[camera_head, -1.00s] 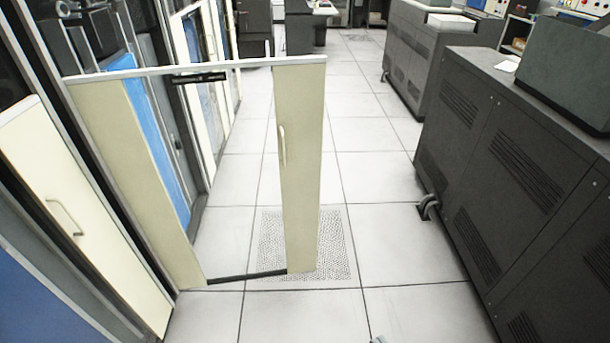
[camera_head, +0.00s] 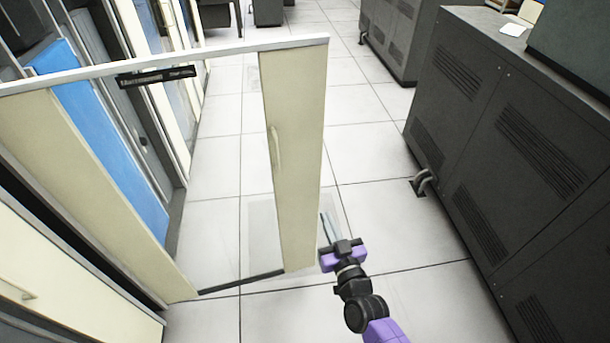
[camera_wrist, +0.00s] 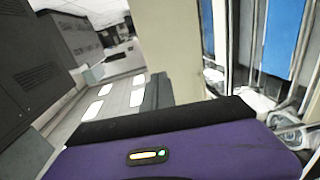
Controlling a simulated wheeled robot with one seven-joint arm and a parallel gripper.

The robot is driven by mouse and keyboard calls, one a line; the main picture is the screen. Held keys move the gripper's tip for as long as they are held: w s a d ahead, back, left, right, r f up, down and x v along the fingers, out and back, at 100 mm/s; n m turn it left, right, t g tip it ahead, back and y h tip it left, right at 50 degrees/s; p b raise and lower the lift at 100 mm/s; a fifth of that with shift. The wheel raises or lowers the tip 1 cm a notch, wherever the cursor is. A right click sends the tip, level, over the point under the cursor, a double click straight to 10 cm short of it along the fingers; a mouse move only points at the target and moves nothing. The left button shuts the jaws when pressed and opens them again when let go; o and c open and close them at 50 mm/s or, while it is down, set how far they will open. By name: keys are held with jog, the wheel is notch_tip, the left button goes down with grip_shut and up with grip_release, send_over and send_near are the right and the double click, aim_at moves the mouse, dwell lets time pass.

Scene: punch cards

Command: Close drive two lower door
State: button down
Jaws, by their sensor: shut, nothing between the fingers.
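A tall cream-framed door (camera_head: 295,160) with a clear middle stands open, swung out from the left cabinet row into the aisle. Its outer cream panel has a vertical handle, and a dark label sits under its top rail. My gripper (camera_head: 328,225) is shut and empty, just to the right of the door's outer edge near its lower end. I cannot tell whether it touches the door. In the wrist view, the cream door panel (camera_wrist: 165,45) rises close beyond my gripper (camera_wrist: 158,92).
Dark grey vented cabinets (camera_head: 500,150) line the right side of the aisle. A closed cream door (camera_head: 60,285) with a handle is at lower left. The tiled floor (camera_head: 380,150) between the door and the right cabinets is clear.

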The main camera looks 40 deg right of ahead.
jog(key=b, duration=0.2)
send_near(309, 176)
jog(key=x, duration=0.6)
jog(key=shift+w+d+r, duration=0.1)
jog(key=shift+w+d, duration=0.05)
jog(key=shift+w, duration=0.2)
jog(key=shift+w, duration=0.1)
